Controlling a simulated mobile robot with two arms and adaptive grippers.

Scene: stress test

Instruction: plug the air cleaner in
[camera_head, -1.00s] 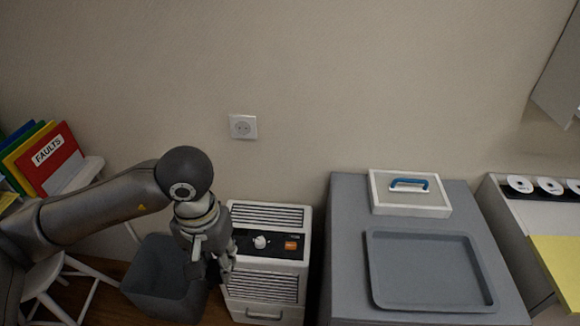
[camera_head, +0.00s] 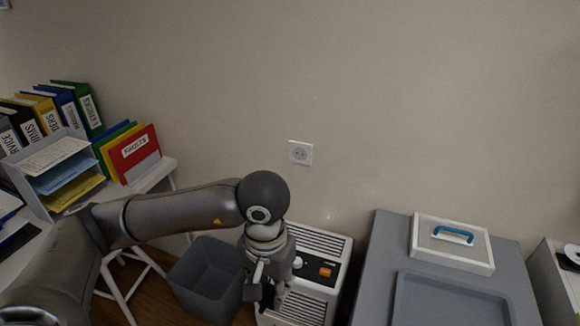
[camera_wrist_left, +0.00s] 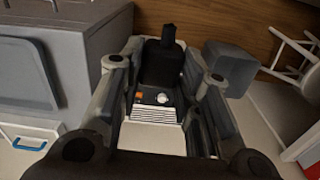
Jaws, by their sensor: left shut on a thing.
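The air cleaner (camera_head: 326,244) is a white box with grilles, a black panel, a pale knob and an orange switch. It stands on the floor against the wall and also shows in the left wrist view (camera_wrist_left: 155,138). A white wall socket (camera_head: 300,152) is above it, with nothing in it. My left gripper (camera_head: 268,292) is low at the air cleaner's left front, hiding part of it. In the left wrist view its fingers are shut on a black plug (camera_wrist_left: 160,64) with a stub at its far end. Its cord cannot be made out. My right gripper is out of view.
A grey bin (camera_head: 190,262) stands left of the air cleaner. A grey cabinet (camera_head: 385,235) at its right carries a tray (camera_head: 450,290) and a blue-handled box (camera_head: 452,262). A white desk (camera_head: 150,180) with binders is at the left. The wall around the socket is clear.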

